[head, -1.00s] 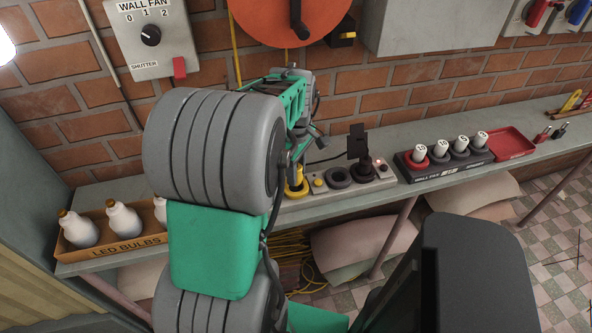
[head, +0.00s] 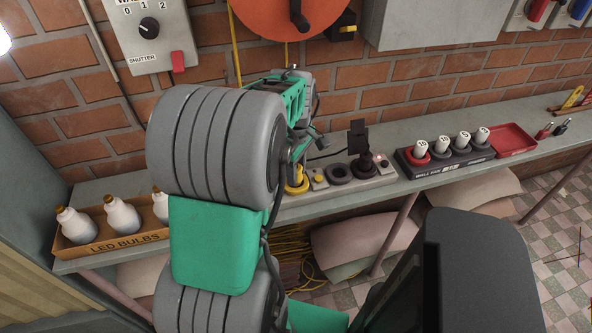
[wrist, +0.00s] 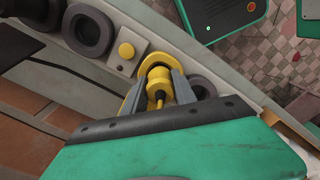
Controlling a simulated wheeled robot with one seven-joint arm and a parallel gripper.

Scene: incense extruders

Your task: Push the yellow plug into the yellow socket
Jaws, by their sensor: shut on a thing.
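The yellow plug (wrist: 159,82) is held between the two grey fingers of my gripper (wrist: 158,90), with its cable end toward the wrist camera. The yellow socket (wrist: 146,60) shows as a yellow ring just beyond the plug, which looks roughly lined up with it. I cannot tell how deep the plug sits. My arm hides much of the gripper and plug there.
A yellow button (head: 319,179), an empty dark socket (head: 338,173) and a black plug (head: 359,140) are on the strip to the right. A box of bulbs (head: 110,240) stands left. A tray of numbered white pegs (head: 447,158) and a red tray (head: 512,140) stand further right.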

